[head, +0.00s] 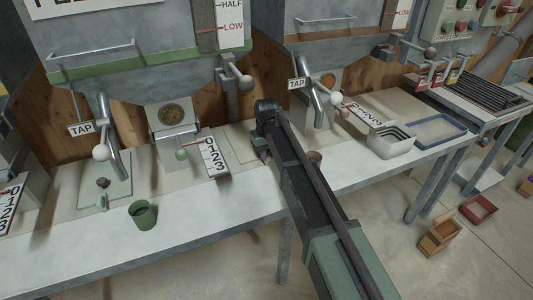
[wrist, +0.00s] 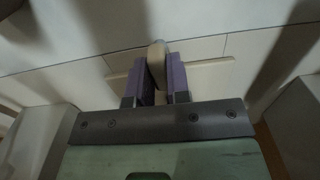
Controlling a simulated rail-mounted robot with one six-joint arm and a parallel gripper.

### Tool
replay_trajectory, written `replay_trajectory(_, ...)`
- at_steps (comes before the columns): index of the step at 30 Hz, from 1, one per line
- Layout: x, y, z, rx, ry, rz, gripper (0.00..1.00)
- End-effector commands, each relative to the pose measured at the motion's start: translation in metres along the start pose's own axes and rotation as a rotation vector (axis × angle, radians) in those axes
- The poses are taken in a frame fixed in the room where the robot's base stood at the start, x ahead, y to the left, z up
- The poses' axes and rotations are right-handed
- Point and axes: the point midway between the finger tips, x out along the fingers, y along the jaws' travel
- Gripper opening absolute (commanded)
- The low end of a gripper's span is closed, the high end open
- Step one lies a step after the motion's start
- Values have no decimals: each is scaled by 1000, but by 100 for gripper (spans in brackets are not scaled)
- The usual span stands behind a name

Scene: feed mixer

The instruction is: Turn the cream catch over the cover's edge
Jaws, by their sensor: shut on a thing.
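In the wrist view, my gripper (wrist: 160,82) has its purple-grey fingers closed on either side of the cream catch (wrist: 157,60). The catch stands up between the fingertips, its rounded top just beyond them. A flat cream plate (wrist: 205,74), perhaps the cover, lies under and behind the fingers; its edge runs across the view. In the head view my gripper (head: 261,153) reaches down to the bench behind the dark arm. The catch cannot be made out there, and how far it overlaps the cover's edge cannot be told.
A numbered scale (head: 214,157) lies left of my gripper. A green cup (head: 142,214) stands on the bench at the left. Right of my arm are a tap pipe (head: 317,108), a white tray (head: 391,139) and a blue-rimmed tray (head: 437,131). The front bench strip is mostly clear.

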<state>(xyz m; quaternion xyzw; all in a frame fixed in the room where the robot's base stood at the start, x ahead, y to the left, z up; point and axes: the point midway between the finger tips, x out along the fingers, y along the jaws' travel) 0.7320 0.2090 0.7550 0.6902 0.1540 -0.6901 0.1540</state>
Motion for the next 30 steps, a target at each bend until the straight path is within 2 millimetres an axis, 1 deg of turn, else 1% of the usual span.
replay_trajectory(9,0,0,0,4,0,0,0)
replay_trajectory(10,0,0,0,4,0,0,18)
replay_trajectory(12,0,0,0,3,0,0,29)
replay_trajectory(15,0,0,0,3,0,0,43)
replay_trajectory(22,0,0,0,2,0,0,43)
replay_trajectory(24,-4,0,0,2,0,0,43)
replay_trajectory(26,-10,0,0,2,0,0,43)
replay_trajectory(29,-28,0,0,2,0,0,43)
replay_trajectory(30,-37,0,0,2,0,0,43)
